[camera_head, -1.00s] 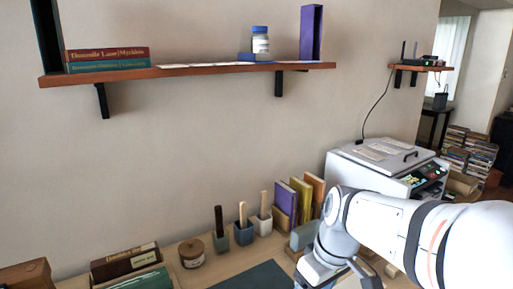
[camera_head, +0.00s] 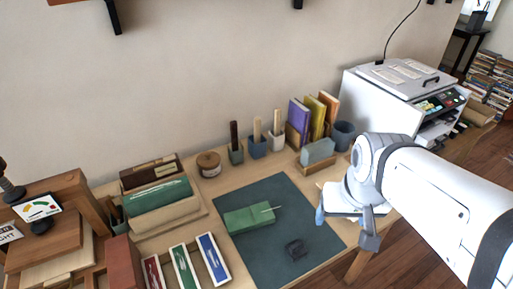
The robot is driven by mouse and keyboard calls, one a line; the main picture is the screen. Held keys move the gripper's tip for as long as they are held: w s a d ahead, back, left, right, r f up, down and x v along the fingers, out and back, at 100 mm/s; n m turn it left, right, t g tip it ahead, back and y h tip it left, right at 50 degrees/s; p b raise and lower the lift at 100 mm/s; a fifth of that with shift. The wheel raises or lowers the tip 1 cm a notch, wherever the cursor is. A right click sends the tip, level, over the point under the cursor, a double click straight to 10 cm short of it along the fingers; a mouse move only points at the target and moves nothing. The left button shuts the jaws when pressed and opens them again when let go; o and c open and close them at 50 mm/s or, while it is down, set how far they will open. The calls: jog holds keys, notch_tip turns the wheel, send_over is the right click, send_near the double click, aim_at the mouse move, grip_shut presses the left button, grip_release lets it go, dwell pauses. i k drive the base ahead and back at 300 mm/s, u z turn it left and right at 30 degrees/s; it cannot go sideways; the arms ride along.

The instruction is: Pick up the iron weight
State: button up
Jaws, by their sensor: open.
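My gripper (camera_head: 345,228) is open and empty. It hangs at the mat's right edge, to the right of the black object and apart from it.
Behind the mat stand a lidded jar (camera_head: 209,164), several small pots with handles, upright books (camera_head: 314,115) and a grey-blue block (camera_head: 317,151) on a wooden base. Narrow coloured trays (camera_head: 186,268) lie at front left. A white machine (camera_head: 393,105) stands right.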

aim_at(296, 249)
jog(key=u, duration=1.7)
jog(key=k, duration=1.45)
jog(key=z, duration=0.6)
jog(key=i, duration=1.05)
jog(key=z, duration=0.05)
